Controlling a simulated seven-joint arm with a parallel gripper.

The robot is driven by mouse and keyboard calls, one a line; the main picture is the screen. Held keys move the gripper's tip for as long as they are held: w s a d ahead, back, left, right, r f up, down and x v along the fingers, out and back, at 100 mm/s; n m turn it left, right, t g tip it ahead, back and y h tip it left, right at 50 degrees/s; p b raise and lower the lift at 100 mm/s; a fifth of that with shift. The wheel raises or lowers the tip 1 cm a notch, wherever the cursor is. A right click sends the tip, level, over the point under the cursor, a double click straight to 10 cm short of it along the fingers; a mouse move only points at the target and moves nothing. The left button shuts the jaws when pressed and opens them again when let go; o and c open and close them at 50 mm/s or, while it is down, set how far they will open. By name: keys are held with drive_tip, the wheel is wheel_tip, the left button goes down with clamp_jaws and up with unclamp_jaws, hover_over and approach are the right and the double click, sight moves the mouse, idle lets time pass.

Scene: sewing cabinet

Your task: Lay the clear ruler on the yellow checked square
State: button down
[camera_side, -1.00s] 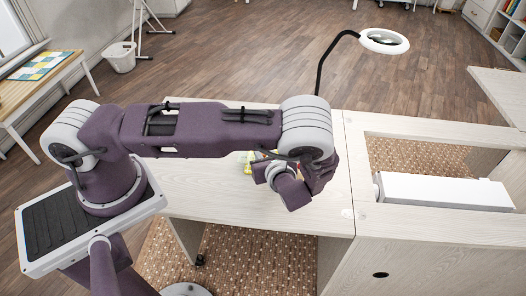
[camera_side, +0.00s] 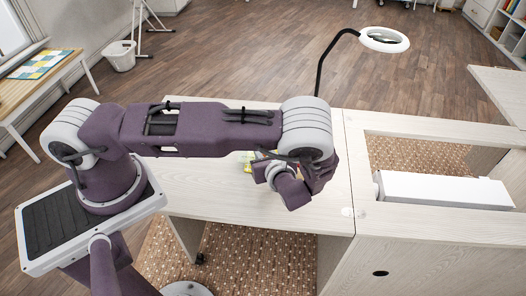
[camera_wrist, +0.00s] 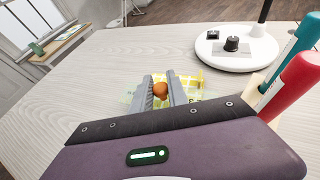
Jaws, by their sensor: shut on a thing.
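In the wrist view my gripper (camera_wrist: 161,89) has its two grey fingers closed about an orange knob (camera_wrist: 160,90). A faint, pale-green see-through edge shows left of the fingers; it looks like the clear ruler (camera_wrist: 128,97), with the knob as its handle. The yellow checked square (camera_wrist: 189,80) lies under and just beyond the fingertips. I cannot tell whether the ruler touches it. In the side view my arm hides the fingers and ruler; a bit of the yellow square (camera_side: 247,156) shows beside my wrist on the pale tabletop.
The white lamp base (camera_wrist: 238,54) stands beyond the square to the right. Red (camera_wrist: 292,85) and teal (camera_wrist: 290,55) handles stand close on the right. The white sewing machine (camera_side: 445,191) is right of the tabletop (camera_side: 215,205). The tabletop left of my gripper is clear.

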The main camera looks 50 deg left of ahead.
drive_tip(key=shift+f, duration=1.15)
idle(1.9)
drive_tip(key=c, duration=1.2)
unclamp_jaws()
drive_tip(key=v, duration=0.7)
drive_tip(key=shift+d, duration=0.1)
